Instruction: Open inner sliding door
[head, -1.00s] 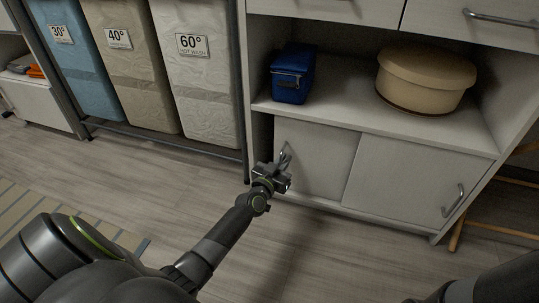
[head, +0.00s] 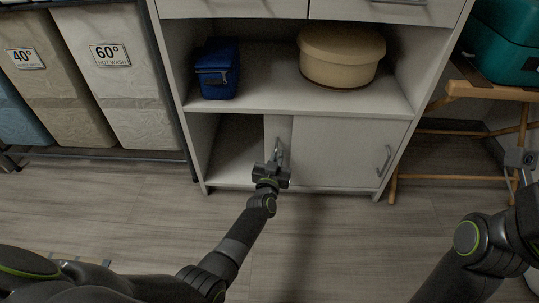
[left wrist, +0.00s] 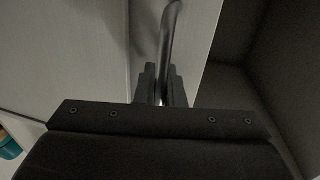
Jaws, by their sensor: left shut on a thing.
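The inner sliding door (head: 278,130) is the left door in the lower part of the white cabinet. Only a narrow strip of it shows beside the outer door (head: 335,150), which covers the right side. My left gripper (head: 275,165) is shut on the inner door's upright metal handle (head: 281,150). In the left wrist view the handle (left wrist: 169,35) runs down between the gripper's fingers (left wrist: 162,85). A wide opening (head: 235,150) to the left of the inner door shows an empty compartment. My right arm shows at the lower right, but its gripper is out of view.
The outer door has its own handle (head: 384,160). A blue case (head: 217,70) and a round beige box (head: 341,58) sit on the shelf above. Laundry bins (head: 125,75) stand left, a wooden stand (head: 455,135) right. The floor in front is clear.

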